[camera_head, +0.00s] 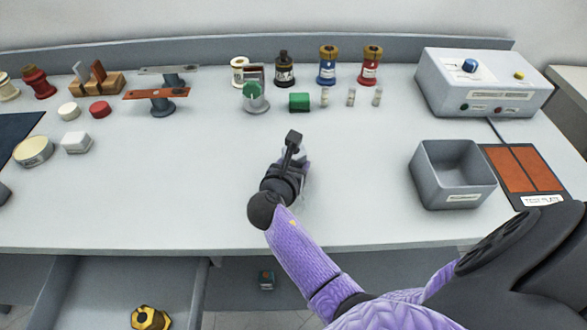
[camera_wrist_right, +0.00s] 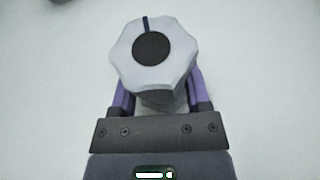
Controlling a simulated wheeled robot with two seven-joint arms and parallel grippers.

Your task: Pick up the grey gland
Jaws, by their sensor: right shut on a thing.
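The grey gland (camera_wrist_right: 178,62) is a pale, faceted cap with a dark round centre and a dark blue mark on its rim. It fills the upper middle of the right wrist view. My right gripper (camera_wrist_right: 158,98) is shut on it, one purple-sided finger on each side. In the head view my right gripper (camera_head: 292,152) is over the middle of the table and mostly hides the gland. I cannot tell whether the gland touches the table. My left gripper is not in view.
A grey open bin (camera_head: 454,200) and an orange panel (camera_head: 525,170) are to the right. A control box (camera_head: 480,85) stands at back right. Bushings, including a blue one (camera_head: 327,70), and a green block (camera_head: 299,102) line the back. An open drawer (camera_head: 100,285) is below.

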